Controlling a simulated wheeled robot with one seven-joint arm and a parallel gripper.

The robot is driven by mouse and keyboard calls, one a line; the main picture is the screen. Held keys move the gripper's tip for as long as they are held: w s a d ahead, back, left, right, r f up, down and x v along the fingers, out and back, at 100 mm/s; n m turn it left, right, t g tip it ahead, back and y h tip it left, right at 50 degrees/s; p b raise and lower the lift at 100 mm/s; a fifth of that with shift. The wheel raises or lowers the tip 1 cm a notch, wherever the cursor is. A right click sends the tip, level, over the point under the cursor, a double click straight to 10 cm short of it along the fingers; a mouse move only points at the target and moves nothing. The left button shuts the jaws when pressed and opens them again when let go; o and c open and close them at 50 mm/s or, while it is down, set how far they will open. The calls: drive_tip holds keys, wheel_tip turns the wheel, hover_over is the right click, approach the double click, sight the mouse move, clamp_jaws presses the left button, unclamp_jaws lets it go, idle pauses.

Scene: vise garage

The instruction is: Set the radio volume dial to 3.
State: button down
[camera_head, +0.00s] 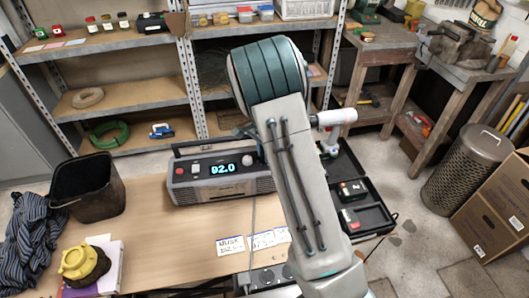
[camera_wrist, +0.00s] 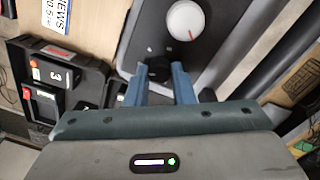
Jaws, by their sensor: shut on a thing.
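The grey radio (camera_head: 222,182) stands on the wooden table, its lit display (camera_head: 223,168) reading what looks like "02.0". In the wrist view my gripper (camera_wrist: 161,74) has its two blue-grey fingers on either side of a small black dial (camera_wrist: 158,66) on the radio's front and is shut on it. A larger white dial (camera_wrist: 186,20) with a red pointer line sits beside it, clear of the fingers; it also shows in the head view (camera_head: 247,160). In the head view my arm hides the gripper and the radio's right end. No scale around the black dial is readable.
An open black case (camera_head: 374,217) with small devices lies right of my arm. Paper labels (camera_head: 231,245) lie in front of the radio. A black bin (camera_head: 87,186), a yellow-topped object (camera_head: 84,262) and striped cloth (camera_head: 38,240) are left. Shelves stand behind.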

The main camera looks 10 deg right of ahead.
drive_tip(key=c, duration=1.2)
unclamp_jaws()
drive_tip(key=shift+c, duration=0.2)
drive_tip(key=shift+r, duration=0.1)
wheel_tip(320, 180, up, 14)
drive_tip(key=shift+w+a+b, duration=0.15)
drive_tip(key=shift+w+b, duration=0.15)
drive_tip(key=shift+b, duration=0.1)
